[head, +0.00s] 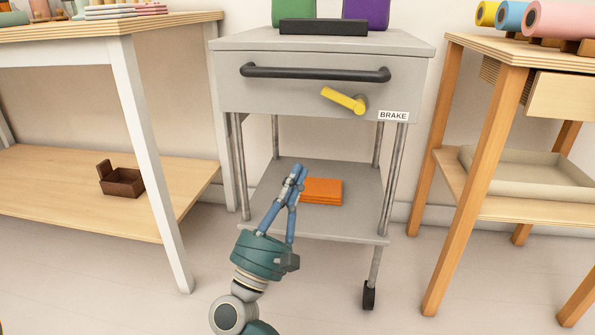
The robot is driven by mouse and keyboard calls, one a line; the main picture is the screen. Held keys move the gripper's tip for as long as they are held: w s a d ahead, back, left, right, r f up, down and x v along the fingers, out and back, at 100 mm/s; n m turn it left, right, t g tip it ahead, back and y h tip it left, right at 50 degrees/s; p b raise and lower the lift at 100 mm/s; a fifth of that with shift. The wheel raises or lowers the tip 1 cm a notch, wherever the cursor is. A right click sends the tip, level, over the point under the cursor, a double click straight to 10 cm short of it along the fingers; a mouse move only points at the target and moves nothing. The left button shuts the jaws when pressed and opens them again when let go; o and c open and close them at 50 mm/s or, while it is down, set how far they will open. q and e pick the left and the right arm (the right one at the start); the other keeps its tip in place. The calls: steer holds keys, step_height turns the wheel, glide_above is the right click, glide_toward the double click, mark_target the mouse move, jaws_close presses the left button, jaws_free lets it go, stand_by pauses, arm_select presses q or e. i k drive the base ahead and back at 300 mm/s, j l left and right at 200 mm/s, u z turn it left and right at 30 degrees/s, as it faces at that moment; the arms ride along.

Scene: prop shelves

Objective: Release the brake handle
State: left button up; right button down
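The yellow brake handle (343,99) is on the front of a grey cart (225,82), right of centre. It slopes from its pivot at the lower right up to the left. A white label reading BRAKE (393,116) is just right of and below it. My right gripper (297,174) is in front of the cart, below and left of the handle and apart from it. Its blue fingers come together at the tips, with nothing seen between them. My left gripper is not in view.
A black bar (315,73) runs across the cart front above the handle. Orange folded items (322,191) lie on the cart's lower shelf. A white-legged table (142,130) stands left, and a wooden table (496,130) stands right. A small brown box (123,182) sits on the left lower shelf.

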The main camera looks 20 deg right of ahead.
mark_target(359, 103)
steer(key=k+j, duration=0.15)
steer(key=j, duration=0.15)
steer(key=k+j, duration=0.15)
steer(key=j, duration=0.15)
steer(key=k+j, duration=0.1)
steer(key=j, duration=0.25)
steer(key=k+j, duration=0.15)
steer(key=j, duration=0.15)
